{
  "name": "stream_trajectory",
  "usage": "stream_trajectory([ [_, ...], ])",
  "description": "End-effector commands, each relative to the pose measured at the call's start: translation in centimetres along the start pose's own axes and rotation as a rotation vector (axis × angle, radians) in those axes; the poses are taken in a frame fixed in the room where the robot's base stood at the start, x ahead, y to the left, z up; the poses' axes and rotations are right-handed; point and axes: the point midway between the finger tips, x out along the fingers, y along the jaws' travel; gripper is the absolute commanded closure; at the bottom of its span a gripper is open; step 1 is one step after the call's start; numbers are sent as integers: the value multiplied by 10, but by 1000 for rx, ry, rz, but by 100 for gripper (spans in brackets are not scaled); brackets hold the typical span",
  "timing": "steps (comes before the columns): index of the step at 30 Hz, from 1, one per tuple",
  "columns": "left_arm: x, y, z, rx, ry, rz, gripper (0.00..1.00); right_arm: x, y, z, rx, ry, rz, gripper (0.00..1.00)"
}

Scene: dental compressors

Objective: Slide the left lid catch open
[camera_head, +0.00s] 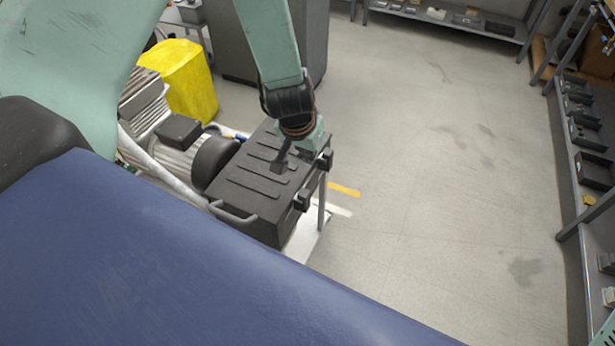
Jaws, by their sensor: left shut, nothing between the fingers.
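A dark grey ribbed lid (250,180) covers a box-like unit in the middle of the view. Two black catches sit along its right-hand edge: the left lid catch (302,200) nearer me and another catch (325,160) farther away. I cannot tell from here whether either one is slid open. My left gripper (281,166) is shut and empty, pointing down over the lid. It is to the upper left of the left catch and apart from it; whether it touches the lid is unclear. My right gripper is out of view.
A grey handle (232,214) is on the lid's near side. A grey cabinet (235,45) is behind. Open floor lies right, up to shelves (590,130).

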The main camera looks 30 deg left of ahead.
Motion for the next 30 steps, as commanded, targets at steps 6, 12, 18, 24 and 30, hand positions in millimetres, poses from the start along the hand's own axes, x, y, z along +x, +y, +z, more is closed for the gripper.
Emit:
stream_trajectory([
  [6, -2, 1, -5, -2, 4, 5, 100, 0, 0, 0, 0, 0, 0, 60],
  [12, 2, 1, -4, -2, 4, 4, 100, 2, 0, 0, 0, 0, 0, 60],
  [18, 30, 1, -3, 0, 3, 4, 100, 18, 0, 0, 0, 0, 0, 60],
  [24, 68, 1, -3, 0, 3, 4, 100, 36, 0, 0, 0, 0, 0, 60],
  [30, 105, 1, -2, 0, 2, 4, 100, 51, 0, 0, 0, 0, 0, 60],
])
